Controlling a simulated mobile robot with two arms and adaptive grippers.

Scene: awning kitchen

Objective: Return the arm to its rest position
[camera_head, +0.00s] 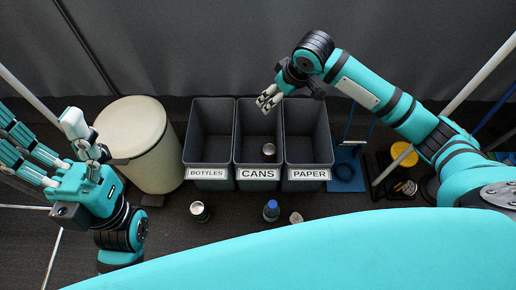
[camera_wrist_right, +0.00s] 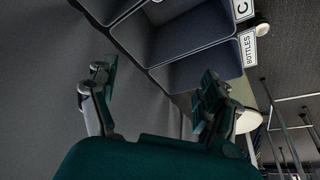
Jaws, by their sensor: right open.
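My right arm (camera_head: 385,100) reaches in from the right, and its gripper (camera_head: 266,101) hangs over the back of the cans bin. The right gripper is open and empty; its spread fingers also show in the right wrist view (camera_wrist_right: 155,95). My left gripper (camera_head: 50,150) is raised at the left side of the head view, with several fingers visible, and nothing shows in it. The cans bin (camera_head: 258,174) stands between the bottles bin (camera_head: 208,173) and the paper bin (camera_head: 310,174). A dark can (camera_head: 268,151) lies inside the cans bin.
On the floor in front stand a can (camera_head: 199,211), a blue-capped bottle (camera_head: 271,211) and a small pale object (camera_head: 296,217). A round cream bin (camera_head: 137,150) stands left of the sorting bins. A blue dustpan-like item (camera_head: 347,175) and a yellow round thing (camera_head: 404,154) are at the right.

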